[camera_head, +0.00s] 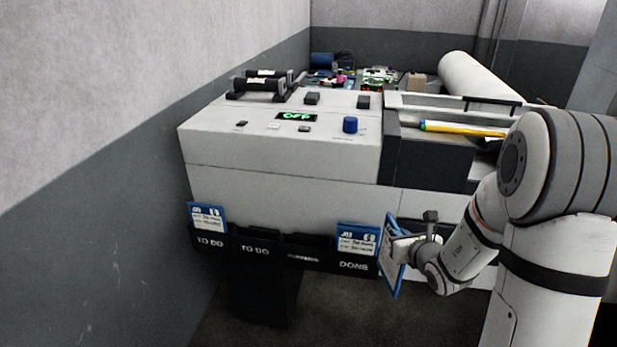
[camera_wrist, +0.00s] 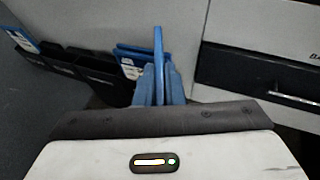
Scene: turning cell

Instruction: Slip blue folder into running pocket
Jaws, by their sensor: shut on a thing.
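A blue folder (camera_head: 390,264) with a white sheet is held upright by my gripper (camera_head: 402,248), which is shut on it, just right of the pocket row. In the wrist view the folder (camera_wrist: 158,55) stands edge-on between the fingers (camera_wrist: 160,88). The running pocket (camera_head: 303,258) is the dark pocket left of the "DONE" pocket (camera_head: 354,266) on the front of the machine. No folder shows in it. A second blue folder (camera_head: 358,240) sits in the "DONE" pocket, and a third (camera_head: 207,217) in the leftmost "TO DO" pocket (camera_head: 210,241).
The white machine (camera_head: 280,145) has a green "OFF" display (camera_head: 296,116) and a blue knob (camera_head: 350,125) on top. A grey wall (camera_head: 90,220) stands close on the left. A dark drawer front (camera_wrist: 265,75) is at right in the wrist view.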

